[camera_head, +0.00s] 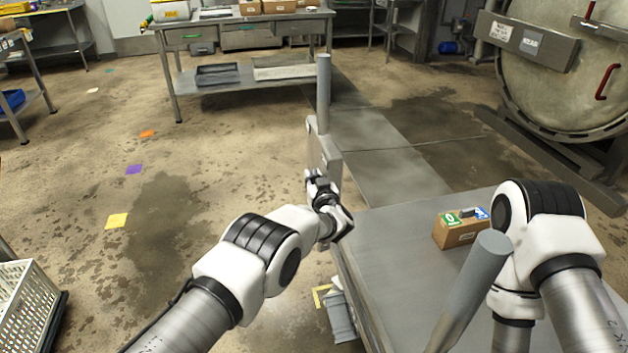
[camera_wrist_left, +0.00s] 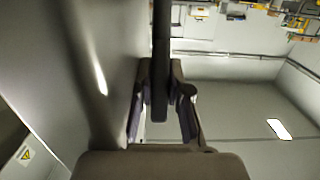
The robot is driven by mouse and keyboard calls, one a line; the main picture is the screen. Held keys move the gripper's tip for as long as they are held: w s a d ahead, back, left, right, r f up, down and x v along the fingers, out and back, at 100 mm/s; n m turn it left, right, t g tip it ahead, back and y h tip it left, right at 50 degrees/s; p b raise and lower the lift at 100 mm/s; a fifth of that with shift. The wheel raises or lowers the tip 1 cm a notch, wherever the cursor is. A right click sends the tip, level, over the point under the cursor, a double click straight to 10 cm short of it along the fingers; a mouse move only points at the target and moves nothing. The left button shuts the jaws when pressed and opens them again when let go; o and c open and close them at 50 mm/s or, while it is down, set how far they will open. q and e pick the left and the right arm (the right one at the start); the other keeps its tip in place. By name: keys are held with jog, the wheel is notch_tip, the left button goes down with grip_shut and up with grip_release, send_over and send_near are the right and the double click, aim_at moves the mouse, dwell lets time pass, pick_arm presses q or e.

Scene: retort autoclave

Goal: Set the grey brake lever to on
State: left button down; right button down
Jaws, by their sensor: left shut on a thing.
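My left gripper (camera_head: 322,184) is at the far left corner of the metal cart, beside the upright grey plate (camera_head: 322,148). In the left wrist view its two fingers (camera_wrist_left: 162,108) are on either side of a dark straight bar (camera_wrist_left: 161,50), shut on it. This bar appears to be the grey brake lever. In the head view the gripper and wrist hide most of what is held, so the lever's setting cannot be told. My right arm comes in at the right; its gripper is not visible.
The cart top (camera_head: 385,240) carries a small brown box (camera_head: 460,230) with green and blue labels. Grey posts rise at the cart's far corner (camera_head: 324,90) and near side (camera_head: 470,290). A round autoclave door (camera_head: 565,75) stands at right. Floor on the left is open, with a white crate (camera_head: 22,300).

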pick_arm(q)
jog(key=shift+w+a+r+g+h+b, duration=0.15)
jog(key=shift+w+g, duration=0.15)
jog(key=shift+g, duration=0.2)
jog(key=shift+w+a+g+h+b, duration=0.15)
jog(key=shift+w+g, duration=0.1)
jog(key=shift+g, duration=0.25)
jog(key=shift+d, duration=0.1)
jog(key=c, duration=1.1)
grip_release()
